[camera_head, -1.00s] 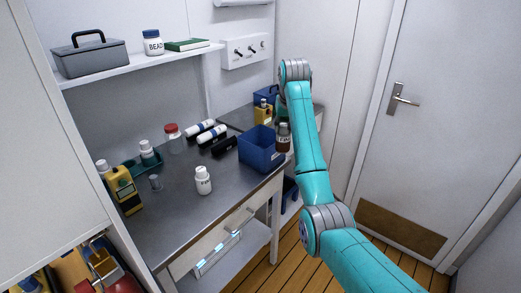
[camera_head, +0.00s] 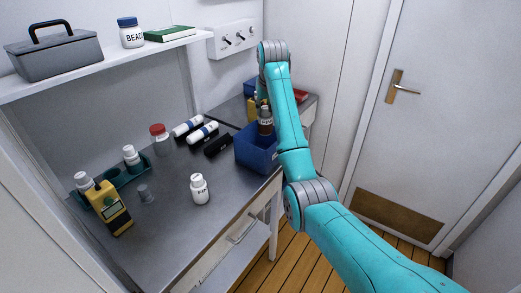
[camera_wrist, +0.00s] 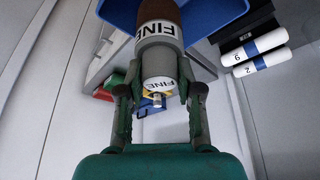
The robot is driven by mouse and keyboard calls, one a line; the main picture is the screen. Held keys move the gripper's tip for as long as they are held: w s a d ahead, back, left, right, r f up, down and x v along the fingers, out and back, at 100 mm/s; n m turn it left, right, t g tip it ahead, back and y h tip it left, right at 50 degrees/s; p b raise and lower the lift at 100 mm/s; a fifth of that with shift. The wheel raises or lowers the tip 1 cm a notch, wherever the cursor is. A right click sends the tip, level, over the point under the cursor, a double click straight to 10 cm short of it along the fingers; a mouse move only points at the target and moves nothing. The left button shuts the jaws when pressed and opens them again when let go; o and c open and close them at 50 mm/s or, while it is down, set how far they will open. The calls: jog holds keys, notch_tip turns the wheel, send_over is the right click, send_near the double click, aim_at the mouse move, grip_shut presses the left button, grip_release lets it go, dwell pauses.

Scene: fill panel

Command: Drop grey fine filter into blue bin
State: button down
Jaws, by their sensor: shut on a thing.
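My gripper (camera_wrist: 157,103) is shut on the grey fine filter (camera_wrist: 160,62), which has a grey part, a brown part and white labels reading FINE. In the head view the filter (camera_head: 265,122) is upright at the back right of the blue bin (camera_head: 257,158), at or above its rim. I cannot tell whether its lower end is inside the rim. The blue bin stands on the bench's right front edge, and its blue wall (camera_wrist: 205,18) shows beyond the filter in the wrist view. My fingers are mostly hidden behind my arm in the head view.
A black block (camera_head: 218,145) and white, blue-banded cylinders (camera_head: 203,133) lie left of the bin. A white bottle (camera_head: 199,189) stands in front. A yellow device (camera_head: 110,209) and red-lidded jar (camera_head: 159,134) are farther left.

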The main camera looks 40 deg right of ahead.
aim_at(266, 116)
jog(key=shift+f, duration=1.9)
jog(key=c, duration=0.7)
grip_release()
jog(key=v, duration=0.7)
jog(key=shift+r, duration=0.2)
jog(key=shift+s, duration=0.1)
